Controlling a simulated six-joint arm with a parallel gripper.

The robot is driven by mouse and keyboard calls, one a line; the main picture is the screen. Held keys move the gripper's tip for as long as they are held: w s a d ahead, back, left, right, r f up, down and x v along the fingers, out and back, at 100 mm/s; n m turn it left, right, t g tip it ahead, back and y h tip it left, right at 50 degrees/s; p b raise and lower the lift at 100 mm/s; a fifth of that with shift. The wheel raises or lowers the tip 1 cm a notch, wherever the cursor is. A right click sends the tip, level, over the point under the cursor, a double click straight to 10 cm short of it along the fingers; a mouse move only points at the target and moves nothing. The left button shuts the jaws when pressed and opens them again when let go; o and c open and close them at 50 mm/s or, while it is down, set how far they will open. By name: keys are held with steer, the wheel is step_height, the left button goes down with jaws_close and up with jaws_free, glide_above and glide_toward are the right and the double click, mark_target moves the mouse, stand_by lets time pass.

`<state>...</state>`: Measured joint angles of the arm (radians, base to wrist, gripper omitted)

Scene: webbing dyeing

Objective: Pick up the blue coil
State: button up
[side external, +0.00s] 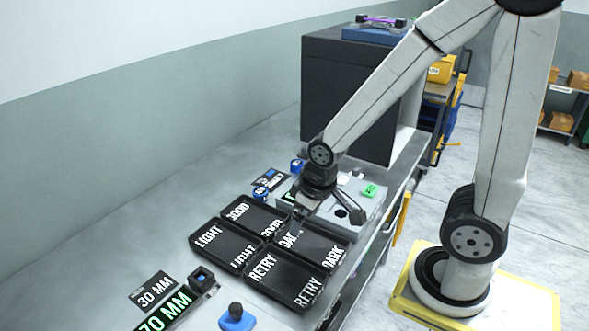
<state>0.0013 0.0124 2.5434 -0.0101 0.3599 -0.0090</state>
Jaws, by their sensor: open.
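Two small round blue pieces that look like coils show at the back of the bench. One blue coil (296,166) stands behind a small dark card, and another blue coil (260,193) stands at the card's front left. They are too small to tell their details. My gripper (327,212) is open, pointing down over the near-left part of a light grey box and the back edge of the black trays. It is to the right of both blue pieces, and nothing shows between its fingers.
Black trays marked GOOD (283,211), LIGHT (227,262), DARK (338,240) and RETRY (287,293) lie close together. The grey box (367,222) carries a green block (369,190). A blue knobbed piece (236,320) and a 30 MM sign (152,291) are in front. The left bench is clear.

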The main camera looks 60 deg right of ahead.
steer(key=w+d+f+n+g+h, duration=0.15)
steer(key=w+d+n, duration=0.25)
steer(key=w, duration=0.5)
steer(key=n+g+h, duration=0.3)
steer(key=n+h, duration=0.4)
steer(key=n, duration=0.1)
glide_toward(296, 163)
steer(key=a, duration=0.3)
steer(key=s+a, duration=0.1)
steer(key=a, duration=0.2)
steer(key=s+a, duration=0.1)
steer(key=a, duration=0.2)
steer(key=shift+f, duration=0.25)
steer(key=w+d+f+h, duration=0.1)
steer(key=d, duration=0.1)
steer(key=w+d+f+n+g+h, duration=0.1)
steer(key=d, duration=0.1)
steer(key=w+d+f+n+h, duration=0.1)
steer(key=d, duration=0.2)
steer(key=shift+d+f+g+h, duration=0.1)
steer(key=shift+g+h, duration=0.15)
steer(key=shift+g, duration=0.1)
steer(key=shift+d+f+h, duration=0.15)
steer(key=shift+d+h, duration=0.35)
steer(key=shift+d, duration=0.1)
steer(key=shift+x, duration=3.9)
steer(key=shift+s, duration=0.2)
